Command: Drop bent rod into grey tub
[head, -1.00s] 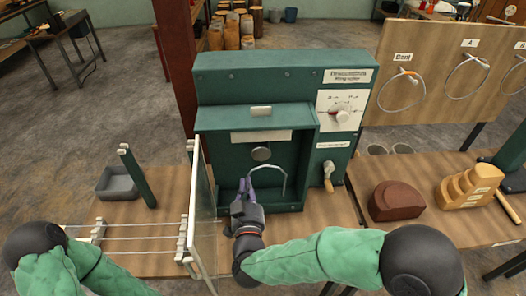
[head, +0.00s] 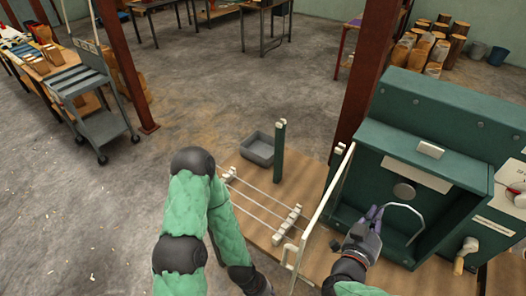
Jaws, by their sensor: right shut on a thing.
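The bent rod (head: 407,207) is a thin silver bar with a curved bend. It shows in front of the open chamber of the green machine. My right gripper (head: 376,215), dark with purple fingers, is shut on one end of the rod; its fingers hide that end. The grey tub (head: 258,150) is a small open box on the wooden bench, left of the machine and behind the wire rack; it looks empty. My left arm comes down at the left of the bench, and its gripper is out of the picture.
The green machine (head: 450,115) has its glass door (head: 322,215) swung open, standing between my right gripper and the tub. A green post (head: 279,150) rises beside the tub. The wire rack (head: 265,207) lies in front of the tub.

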